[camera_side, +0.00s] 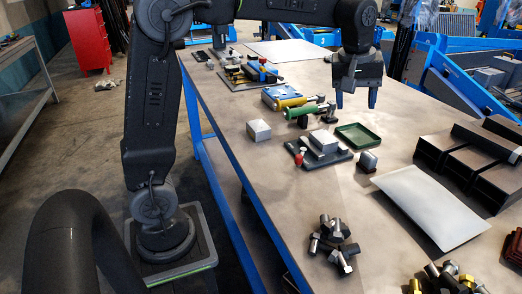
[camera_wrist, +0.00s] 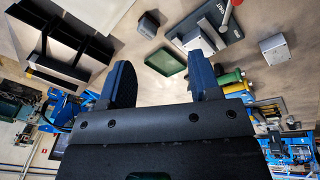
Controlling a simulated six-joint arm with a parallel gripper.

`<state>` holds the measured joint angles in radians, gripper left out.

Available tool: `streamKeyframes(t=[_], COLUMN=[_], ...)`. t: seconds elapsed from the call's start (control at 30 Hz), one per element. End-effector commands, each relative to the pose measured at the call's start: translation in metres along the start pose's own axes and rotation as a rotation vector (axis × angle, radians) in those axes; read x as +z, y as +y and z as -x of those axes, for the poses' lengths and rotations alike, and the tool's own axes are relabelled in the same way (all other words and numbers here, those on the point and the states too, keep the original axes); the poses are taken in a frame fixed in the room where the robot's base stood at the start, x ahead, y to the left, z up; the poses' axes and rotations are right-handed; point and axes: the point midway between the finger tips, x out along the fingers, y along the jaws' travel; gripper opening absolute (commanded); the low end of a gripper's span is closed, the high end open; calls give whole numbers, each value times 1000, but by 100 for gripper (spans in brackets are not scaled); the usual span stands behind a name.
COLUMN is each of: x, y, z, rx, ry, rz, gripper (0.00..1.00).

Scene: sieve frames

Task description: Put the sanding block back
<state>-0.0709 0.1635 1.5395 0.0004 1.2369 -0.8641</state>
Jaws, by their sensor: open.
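A small dark grey block with a rounded top (camera_side: 367,161), which looks like the sanding block, stands on the table right of a dark base plate. It also shows at the top of the wrist view (camera_wrist: 148,25). A shallow green tray (camera_side: 357,136) lies behind it; in the wrist view the tray (camera_wrist: 166,62) appears between my fingers and seems empty. My gripper (camera_side: 356,99) is open and empty, fingers pointing down, above the table and apart from the block and tray. Its two fingers also show in the wrist view (camera_wrist: 158,72).
The dark base plate (camera_side: 340,158) carries a light grey block (camera_side: 323,141) and a red-knobbed lever (camera_side: 299,158). Another light grey block (camera_side: 258,130) stands to its left. Dark rectangular tubes (camera_side: 440,150) and a pale sheet (camera_side: 430,205) lie right. Loose metal parts (camera_side: 332,240) lie in front.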

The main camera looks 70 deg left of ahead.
Motion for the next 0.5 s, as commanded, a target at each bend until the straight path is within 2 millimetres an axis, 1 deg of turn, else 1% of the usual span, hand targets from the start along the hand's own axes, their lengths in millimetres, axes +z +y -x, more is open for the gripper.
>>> streamKeyframes(t=[0.03, 0.1, 0.23, 0.33, 0.4, 0.5], x=[17, 38, 78, 108, 126, 147], y=[-15, -35, -75, -107, -127, -150], z=[12, 22, 30, 26, 21, 10], rx=[23, 49, 91, 116, 130, 142], ry=[19, 44, 99, 145, 177, 217], rz=[-76, -192, -402, -563, -664, -784], gripper=[57, 57, 57, 57, 57, 57])
